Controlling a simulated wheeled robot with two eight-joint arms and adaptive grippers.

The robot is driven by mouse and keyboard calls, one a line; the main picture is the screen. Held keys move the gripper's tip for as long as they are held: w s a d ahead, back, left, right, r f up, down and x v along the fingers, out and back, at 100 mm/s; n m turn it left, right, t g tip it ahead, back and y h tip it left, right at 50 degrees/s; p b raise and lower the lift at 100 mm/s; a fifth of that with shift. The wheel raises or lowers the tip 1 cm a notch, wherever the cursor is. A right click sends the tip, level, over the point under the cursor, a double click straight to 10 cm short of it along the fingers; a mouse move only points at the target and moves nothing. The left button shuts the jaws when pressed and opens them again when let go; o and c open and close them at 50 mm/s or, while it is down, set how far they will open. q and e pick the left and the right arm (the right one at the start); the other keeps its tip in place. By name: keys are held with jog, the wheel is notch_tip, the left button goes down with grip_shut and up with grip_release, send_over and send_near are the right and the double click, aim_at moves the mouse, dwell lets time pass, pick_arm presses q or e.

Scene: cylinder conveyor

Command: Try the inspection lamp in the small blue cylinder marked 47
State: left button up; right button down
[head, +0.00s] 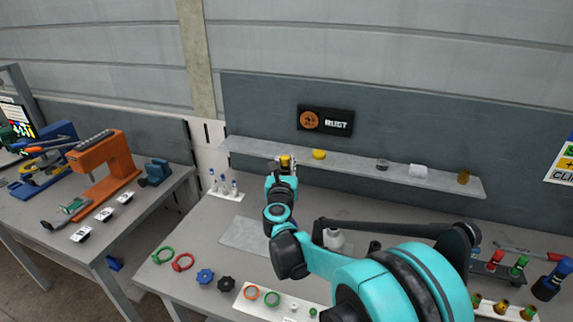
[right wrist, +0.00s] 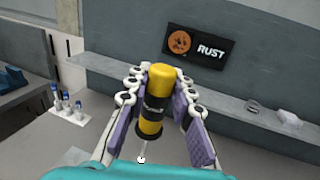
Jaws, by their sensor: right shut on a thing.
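My right gripper (head: 286,163) is by the front of the shelf at the back of the bench. In the right wrist view, its purple-padded fingers (right wrist: 157,105) are shut on a yellow and black inspection lamp (right wrist: 154,92). The lamp has a thin rod with a small round tip at its lower end. In the head view, only the lamp's yellow top (head: 286,160) shows. My left gripper is out of view.
The shelf (head: 456,187) holds a yellow round item (head: 319,154), a white item (head: 418,171) and an amber jar (head: 463,177). Blue-capped vials (head: 224,186) stand on the bench's left. My right arm covers much of the bench.

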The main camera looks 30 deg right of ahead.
jog(key=shift+w+a+f+b, duration=0.1)
jog(key=shift+f+b, duration=0.35)
jog(key=shift+f, duration=0.25)
notch_tip(320, 180, down, 5)
jog(key=b, duration=0.4)
jog(key=shift+f+b, duration=2.3)
jog(key=shift+f, duration=0.45)
jog(key=shift+r, duration=0.15)
jog(key=shift+r+p, duration=4)
jog(key=shift+r, duration=0.95)
jog(key=shift+f, duration=0.1)
